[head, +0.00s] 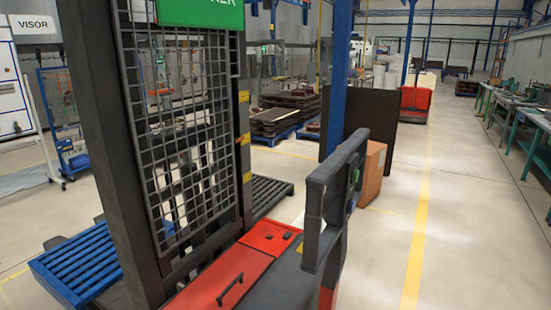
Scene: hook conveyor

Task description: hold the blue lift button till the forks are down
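A red and dark grey pallet stacker (215,280) stands close in front of me, with a tall mast and a wire mesh guard (180,110). Its dark grey control handle (318,200) rises at the right of the body. A small green spot and a small bluish spot (351,205) show on the side of the handle; I cannot tell for sure that the bluish one is the lift button. The forks are mostly hidden behind the mast and body, so their height cannot be told. Neither of my grippers is in view.
A blue slatted pallet (82,262) lies left of the mast, and a dark slatted one (268,190) behind it. A blue post (337,80), a dark panel (375,118) and a brown box (372,172) stand behind the handle. The floor at right is clear up to the workbenches (520,115).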

